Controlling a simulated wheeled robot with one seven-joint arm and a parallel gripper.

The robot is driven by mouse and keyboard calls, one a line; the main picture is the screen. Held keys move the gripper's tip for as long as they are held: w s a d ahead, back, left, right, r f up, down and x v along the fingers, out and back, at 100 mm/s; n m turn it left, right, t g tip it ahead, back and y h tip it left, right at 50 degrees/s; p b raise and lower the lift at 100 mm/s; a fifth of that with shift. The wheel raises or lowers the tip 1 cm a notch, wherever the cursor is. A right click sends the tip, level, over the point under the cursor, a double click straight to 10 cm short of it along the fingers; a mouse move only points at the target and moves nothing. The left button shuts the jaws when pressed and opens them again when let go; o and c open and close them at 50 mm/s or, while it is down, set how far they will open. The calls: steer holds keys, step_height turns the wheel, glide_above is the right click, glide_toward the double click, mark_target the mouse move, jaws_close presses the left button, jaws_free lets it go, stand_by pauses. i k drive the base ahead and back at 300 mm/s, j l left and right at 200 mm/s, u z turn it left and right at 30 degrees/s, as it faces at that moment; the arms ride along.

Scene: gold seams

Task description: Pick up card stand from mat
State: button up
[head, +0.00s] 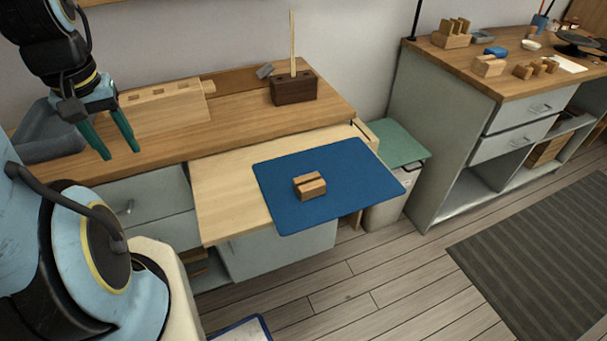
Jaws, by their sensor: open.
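On the worktop stand a long slotted wooden block (165,108), a dark wooden holder (293,88) with a tall stick, and a grey tray (45,135). A bin with a green lid (398,143) is right of the board. A second bench (480,75) stands at right.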

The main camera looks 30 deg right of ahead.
mark_target(310, 186)
steer(key=k+l+u, duration=0.2)
steer(key=u, duration=0.25)
steer(key=k+l+u, duration=0.2)
steer(key=u, duration=0.25)
steer(key=k+l+u, duration=0.15)
steer(key=k, duration=0.6)
steer(key=k+l+u, duration=0.15)
steer(key=k, duration=0.55)
